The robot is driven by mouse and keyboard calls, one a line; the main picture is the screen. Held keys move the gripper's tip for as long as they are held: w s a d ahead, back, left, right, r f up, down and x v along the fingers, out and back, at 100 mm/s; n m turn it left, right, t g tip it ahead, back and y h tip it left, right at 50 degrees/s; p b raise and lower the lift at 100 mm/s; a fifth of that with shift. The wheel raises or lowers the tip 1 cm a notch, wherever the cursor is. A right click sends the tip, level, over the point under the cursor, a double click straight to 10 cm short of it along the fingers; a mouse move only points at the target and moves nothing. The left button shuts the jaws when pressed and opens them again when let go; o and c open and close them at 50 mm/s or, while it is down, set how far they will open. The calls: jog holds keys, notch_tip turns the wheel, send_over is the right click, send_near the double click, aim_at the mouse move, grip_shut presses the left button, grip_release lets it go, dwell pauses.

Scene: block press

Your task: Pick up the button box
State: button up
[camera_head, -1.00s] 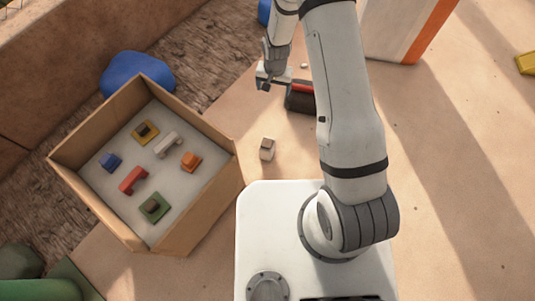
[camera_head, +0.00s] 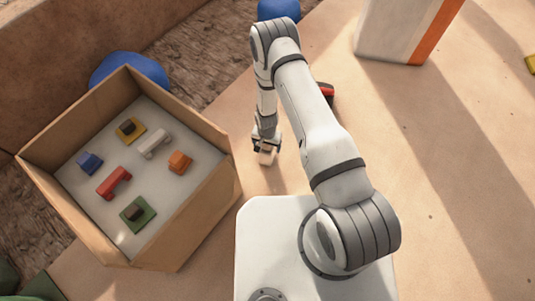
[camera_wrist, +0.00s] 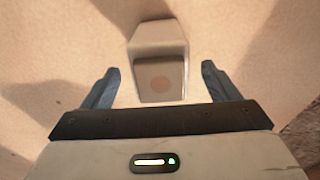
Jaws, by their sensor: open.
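The button box (camera_wrist: 158,45) is a small pale box with a brownish face that bears a faint round disc. In the wrist view it lies between the two blue-grey fingers of my gripper (camera_wrist: 160,72), with a gap on each side. My gripper is open and holds nothing. In the head view my gripper (camera_head: 265,146) points down at the button box (camera_head: 266,158), which sits on the sandy ground and is partly hidden by the gripper.
A cardboard box (camera_head: 205,222) on the left holds several small coloured blocks on a pale floor. A red and dark object (camera_head: 327,91) lies partly behind my arm. A white and orange block (camera_head: 405,35) stands at the back. Open sandy ground lies to the right.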

notch_tip(320, 180, down, 4)
jog(key=shift+r+b, duration=0.2)
jog(key=shift+b, duration=0.4)
jog(key=shift+c, duration=0.5)
jog(key=shift+r, duration=0.1)
jog(key=c, duration=1.2)
jog(key=shift+c, duration=0.2)
